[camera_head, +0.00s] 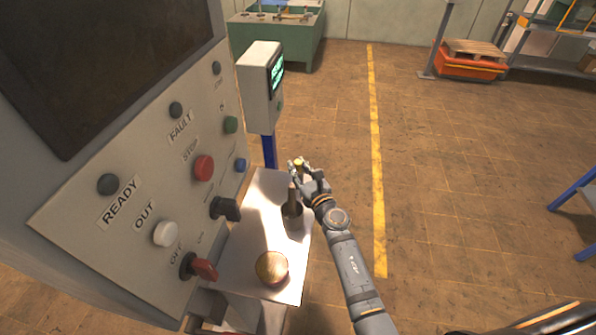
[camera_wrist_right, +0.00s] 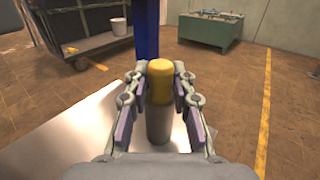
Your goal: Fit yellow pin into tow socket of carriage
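The yellow pin (camera_wrist_right: 160,82) stands upright between the fingers of my right gripper (camera_wrist_right: 160,98) in the wrist view. The yellow head (camera_head: 299,162) also shows in the head view, above the metal table. I cannot make out the tow socket. My left gripper is not in view.
The metal table (camera_head: 251,237) carries a round brownish-yellow piece (camera_head: 272,268). A control panel (camera_head: 140,215) with buttons and a red switch stands close on the left. A screen box (camera_head: 260,85) on a blue post is behind. Open floor lies to the right.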

